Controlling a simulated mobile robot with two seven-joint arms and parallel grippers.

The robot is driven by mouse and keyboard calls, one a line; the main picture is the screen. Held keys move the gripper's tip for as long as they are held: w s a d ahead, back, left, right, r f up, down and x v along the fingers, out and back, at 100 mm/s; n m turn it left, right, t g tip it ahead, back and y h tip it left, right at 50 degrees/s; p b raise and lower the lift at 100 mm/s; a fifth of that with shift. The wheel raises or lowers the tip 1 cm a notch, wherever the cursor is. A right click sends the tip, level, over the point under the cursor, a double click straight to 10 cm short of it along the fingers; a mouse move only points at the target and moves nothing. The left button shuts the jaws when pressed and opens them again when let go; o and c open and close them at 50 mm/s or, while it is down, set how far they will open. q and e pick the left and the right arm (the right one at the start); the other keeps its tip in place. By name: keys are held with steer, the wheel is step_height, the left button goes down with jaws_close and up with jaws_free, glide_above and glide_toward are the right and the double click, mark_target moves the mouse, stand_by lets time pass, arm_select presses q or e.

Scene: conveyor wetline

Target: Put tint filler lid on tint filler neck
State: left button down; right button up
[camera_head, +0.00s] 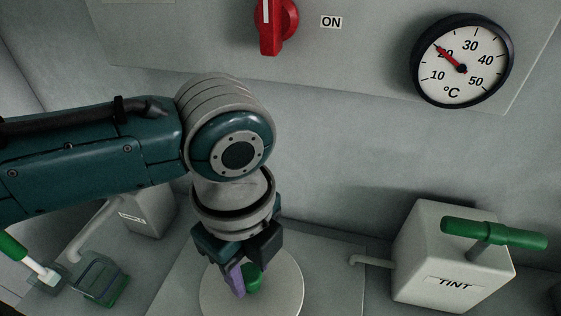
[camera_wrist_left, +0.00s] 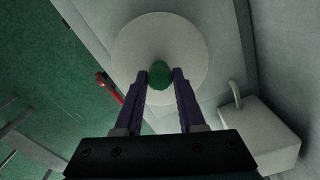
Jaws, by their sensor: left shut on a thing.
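My left gripper (camera_head: 244,287) points down at the lower middle of the head view, its purple fingers shut on a small green lid (camera_head: 254,278). The wrist view shows the lid (camera_wrist_left: 160,75) between the two fingertips (camera_wrist_left: 162,72). Below or behind it is a pale round disc (camera_head: 290,292), also in the wrist view (camera_wrist_left: 135,45). I cannot tell whether the lid touches the disc. The pale box marked TINT (camera_head: 420,265) stands to the right. I cannot make out a filler neck. My right gripper is not in view.
A green T-shaped handle (camera_head: 495,233) tops the TINT box, whose spout (camera_head: 370,262) points left. Another spouted box (camera_head: 150,215) and a green-tinted clear container (camera_head: 101,279) are at left. A red switch (camera_head: 273,25) and a dial (camera_head: 462,60) are on the back panel.

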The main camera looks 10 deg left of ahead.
arm_select(q)
steer(key=shift+p, duration=0.3)
steer(key=shift+f+b, duration=0.45)
steer(key=shift+f, duration=0.1)
stand_by(0.7)
steer(key=shift+c, duration=2.1)
jaws_free()
steer(key=shift+r, duration=0.15)
step_height(320, 180, up, 10)
steer(key=p, duration=0.3)
steer(key=shift+p, duration=0.35)
